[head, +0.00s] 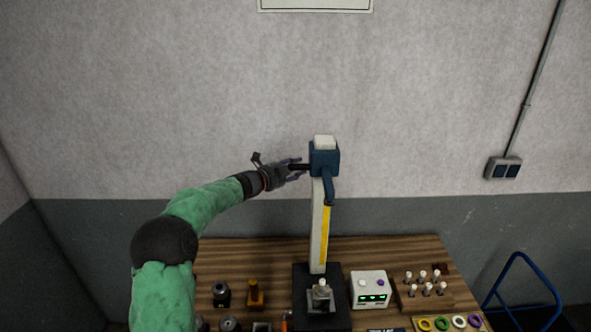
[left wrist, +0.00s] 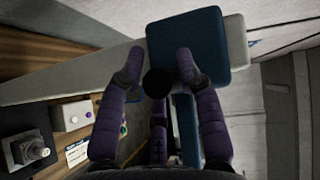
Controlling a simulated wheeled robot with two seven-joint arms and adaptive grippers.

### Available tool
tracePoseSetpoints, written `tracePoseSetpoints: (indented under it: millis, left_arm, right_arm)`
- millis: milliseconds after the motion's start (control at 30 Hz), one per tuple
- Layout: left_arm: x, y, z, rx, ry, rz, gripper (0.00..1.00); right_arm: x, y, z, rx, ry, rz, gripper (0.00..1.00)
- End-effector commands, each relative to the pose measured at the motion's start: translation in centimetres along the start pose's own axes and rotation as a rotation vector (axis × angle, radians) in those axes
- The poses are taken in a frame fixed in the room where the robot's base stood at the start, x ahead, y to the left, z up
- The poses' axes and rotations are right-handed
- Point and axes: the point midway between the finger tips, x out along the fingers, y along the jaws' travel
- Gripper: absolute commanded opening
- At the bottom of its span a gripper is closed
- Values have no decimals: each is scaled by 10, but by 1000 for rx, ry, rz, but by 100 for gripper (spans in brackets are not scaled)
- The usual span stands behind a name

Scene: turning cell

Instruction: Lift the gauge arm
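The height gauge has a pale upright column with a yellow strip (head: 325,235) on a dark base at the bench's middle. Its blue carriage (head: 324,158) sits near the column's top, with a blue arm (head: 328,188) hanging down at its right. A black handle (head: 299,167) sticks out of the carriage to the left. My left gripper (head: 291,168) is at this handle. In the left wrist view its purple fingers (left wrist: 160,78) close in around the handle's round black end (left wrist: 158,83), beside the blue carriage (left wrist: 190,42); fingertip contact is partly hidden. My right gripper is out of view.
A metal block with a pin (head: 321,293) stands at the column's foot. A white box with green displays (head: 371,288), a wooden pin rack (head: 425,300) and coloured rings (head: 450,323) lie to the right. Dark and orange parts (head: 254,294) stand left. The wall is behind.

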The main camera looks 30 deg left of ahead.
Motion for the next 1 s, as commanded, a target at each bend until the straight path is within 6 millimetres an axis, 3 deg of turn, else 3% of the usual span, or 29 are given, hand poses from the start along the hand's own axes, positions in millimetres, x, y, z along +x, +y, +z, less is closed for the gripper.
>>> tracePoseSetpoints:
  millis: [33,467,1000]
  left_arm:
    - [-1,-9,-1,6,2,-13,42]
    - [-8,-9,-1,9,3,-12,42]
    - [-100,-3,3,5,-2,-5,42]
  right_arm:
    - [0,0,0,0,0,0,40]
    - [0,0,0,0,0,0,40]
    - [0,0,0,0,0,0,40]
